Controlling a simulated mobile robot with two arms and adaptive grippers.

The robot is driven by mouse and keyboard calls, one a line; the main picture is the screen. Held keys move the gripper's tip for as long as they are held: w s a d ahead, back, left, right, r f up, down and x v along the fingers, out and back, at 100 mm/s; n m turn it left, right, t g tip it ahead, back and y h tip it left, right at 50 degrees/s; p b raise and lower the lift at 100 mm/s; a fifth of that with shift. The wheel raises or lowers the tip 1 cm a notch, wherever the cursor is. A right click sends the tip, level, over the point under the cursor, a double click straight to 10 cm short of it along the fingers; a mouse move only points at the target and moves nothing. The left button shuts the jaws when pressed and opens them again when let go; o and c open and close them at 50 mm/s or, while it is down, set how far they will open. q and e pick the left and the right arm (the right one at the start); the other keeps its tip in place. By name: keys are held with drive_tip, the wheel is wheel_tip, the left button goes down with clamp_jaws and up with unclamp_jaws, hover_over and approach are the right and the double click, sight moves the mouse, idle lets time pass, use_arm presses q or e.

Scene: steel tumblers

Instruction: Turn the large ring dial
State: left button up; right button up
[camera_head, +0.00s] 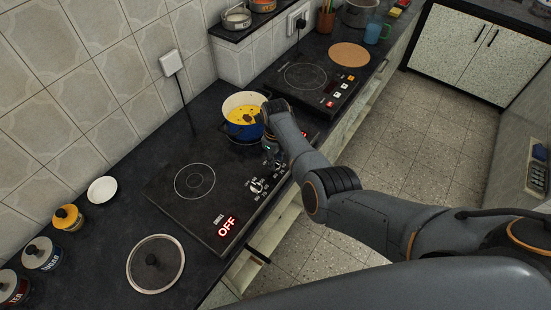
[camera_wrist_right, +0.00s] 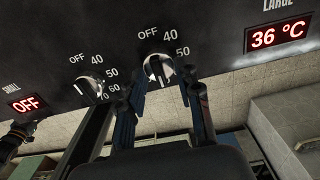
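The large ring dial (camera_wrist_right: 157,69) is a round silver knob with 40 and 50 printed around it. The display (camera_wrist_right: 268,36) beside it, under LARGE, reads 36 °C. My right gripper (camera_wrist_right: 162,88) has a finger on each side of the dial; a gap shows on the right, and contact on the left is unclear. In the head view my right gripper (camera_head: 273,152) is over the front controls of the near cooktop (camera_head: 170,205), mostly hidden by its own arm. A blue pot (camera_head: 238,129) with yellow contents stands at its far end.
The small ring dial (camera_wrist_right: 88,88) is close to the left finger; the small display (camera_wrist_right: 27,104) reads OFF. A glass lid (camera_head: 154,265), a white saucer (camera_head: 102,190) and several jars lie on the left counter. A second cooktop (camera_head: 318,80) stands beyond the pot.

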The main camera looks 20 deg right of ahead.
drive_tip(key=shift+r, duration=0.15)
wheel_tip(320, 180, up, 12)
idle(0.5)
idle(0.3)
